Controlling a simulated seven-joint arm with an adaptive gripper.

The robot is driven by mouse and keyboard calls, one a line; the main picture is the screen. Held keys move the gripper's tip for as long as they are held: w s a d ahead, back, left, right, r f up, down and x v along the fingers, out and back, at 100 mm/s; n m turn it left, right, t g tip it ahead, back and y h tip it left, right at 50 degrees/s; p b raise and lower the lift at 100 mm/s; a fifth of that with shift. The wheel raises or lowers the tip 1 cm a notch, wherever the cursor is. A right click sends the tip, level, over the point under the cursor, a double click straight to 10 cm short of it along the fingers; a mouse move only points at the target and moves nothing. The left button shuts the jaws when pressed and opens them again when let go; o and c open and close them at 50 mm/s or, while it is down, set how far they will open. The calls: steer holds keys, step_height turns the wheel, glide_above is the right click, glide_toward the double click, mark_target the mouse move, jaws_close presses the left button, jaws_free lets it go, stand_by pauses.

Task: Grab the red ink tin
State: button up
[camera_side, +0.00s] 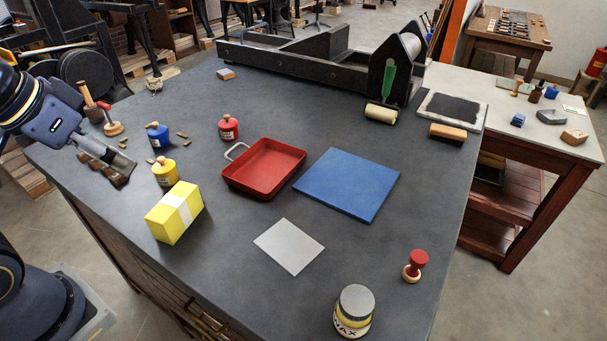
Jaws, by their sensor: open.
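The red ink tin (228,127) stands upright on the dark work table, with a pale label and a small wooden knob on its lid. A blue ink tin (157,135) and a yellow ink tin (165,172) stand to its left. My gripper (117,172) is at the table's left side, open. It is apart from the red tin, left of and nearer than it, with the blue and yellow tins between. Nothing shows held in it. Its far details are small and hard to make out.
A red tray (264,168) with a handle lies right of and nearer than the red tin. A yellow box (174,212), a blue sheet (347,184), a grey card (289,246) and a wax tin (353,311) are on the table. The black press (300,62) stands behind; bare table surrounds the red tin.

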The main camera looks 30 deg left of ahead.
steer(key=shift+o, duration=1.3)
